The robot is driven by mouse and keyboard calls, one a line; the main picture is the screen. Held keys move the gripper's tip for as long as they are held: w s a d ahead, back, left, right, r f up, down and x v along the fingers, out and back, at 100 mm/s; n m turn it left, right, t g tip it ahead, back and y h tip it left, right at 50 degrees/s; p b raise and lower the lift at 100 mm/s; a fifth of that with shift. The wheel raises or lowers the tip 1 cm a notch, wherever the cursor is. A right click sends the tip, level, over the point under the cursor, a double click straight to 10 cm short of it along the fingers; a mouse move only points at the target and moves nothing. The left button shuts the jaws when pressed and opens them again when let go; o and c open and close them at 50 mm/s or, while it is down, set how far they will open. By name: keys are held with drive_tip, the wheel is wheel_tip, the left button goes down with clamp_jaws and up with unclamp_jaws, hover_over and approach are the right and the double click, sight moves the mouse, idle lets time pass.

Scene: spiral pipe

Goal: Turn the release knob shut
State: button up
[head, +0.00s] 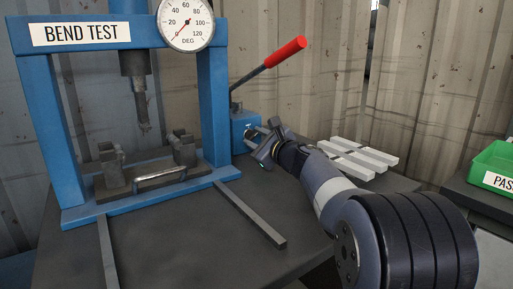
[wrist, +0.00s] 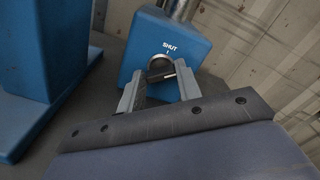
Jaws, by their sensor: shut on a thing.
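The release knob (wrist: 160,65) is a small round grey knob on the front of the blue pump block (wrist: 188,47). The word SHUT and a short white mark sit just above it in the wrist view. My gripper (wrist: 160,76) has its two grey fingers closed on the knob, one on each side. A dark bar on the knob's face lies nearly level, tilted slightly. In the head view my gripper (head: 259,137) reaches in front of the blue block (head: 240,127), and the knob is mostly hidden there.
A lever with a red handle (head: 286,52) rises from the block. The blue BEND TEST press frame (head: 213,100) with a dial gauge (head: 186,22) stands left. Pale square bars (head: 352,157) lie behind my arm. A green bin (head: 493,168) is far right. Dark bars cross the bench front.

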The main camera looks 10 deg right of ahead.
drive_tip(key=shift+f+n+b, duration=0.1)
drive_tip(key=shift+n+b, duration=0.35)
drive_tip(key=shift+n, duration=0.15)
drive_tip(key=o, duration=1)
drive_tip(key=shift+s, duration=0.1)
drive_tip(key=p+v, duration=0.1)
drive_tip(key=v, duration=0.8)
drive_tip(key=shift+s+d, duration=0.1)
drive_tip(key=shift+s, duration=0.05)
drive_tip(key=shift+s+d, duration=0.2)
drive_tip(key=shift+s, duration=0.4)
drive_tip(key=shift+c, duration=0.6)
